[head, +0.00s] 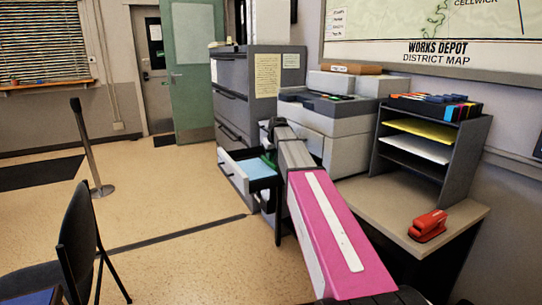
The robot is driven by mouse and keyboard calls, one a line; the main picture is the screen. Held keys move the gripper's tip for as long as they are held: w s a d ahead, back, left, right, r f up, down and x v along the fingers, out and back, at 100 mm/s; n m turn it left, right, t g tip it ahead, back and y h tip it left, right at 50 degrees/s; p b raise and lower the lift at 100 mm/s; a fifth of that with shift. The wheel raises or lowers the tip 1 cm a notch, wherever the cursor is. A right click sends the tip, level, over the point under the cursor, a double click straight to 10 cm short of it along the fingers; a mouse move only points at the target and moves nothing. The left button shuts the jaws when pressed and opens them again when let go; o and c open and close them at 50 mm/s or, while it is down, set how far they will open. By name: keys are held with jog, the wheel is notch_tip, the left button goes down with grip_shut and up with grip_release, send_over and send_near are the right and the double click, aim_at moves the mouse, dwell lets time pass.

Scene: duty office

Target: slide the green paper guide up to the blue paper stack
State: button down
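The blue paper stack (254,169) lies in a pulled-out tray with a white front (232,177), low beside the grey cabinet. A small part of the green paper guide (269,159) shows at the far right end of the blue paper. My gripper (268,148) is a small dark shape at the end of my arm, above and right at the guide. Its fingers are too small and dark to tell whether they are open or touch the guide. My arm hides the tray's right side and part of the guide. Any gap between guide and stack is unclear.
A grey filing cabinet (232,90) stands behind the tray, with a copier (325,118) to the right. A desk (400,205) holds a paper sorter (440,130) and a red stapler (429,226). A black chair (78,240) and a post (88,150) stand left. The floor between is clear.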

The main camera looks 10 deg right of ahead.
jog(key=shift+s+a, duration=0.3)
jog(key=shift+a, duration=0.6)
jog(key=c, duration=1.1)
grip_release()
jog(key=v, duration=1)
jog(key=shift+s+d+r, duration=0.1)
jog(key=shift+s+r, duration=0.05)
jog(key=shift+r, duration=0.2)
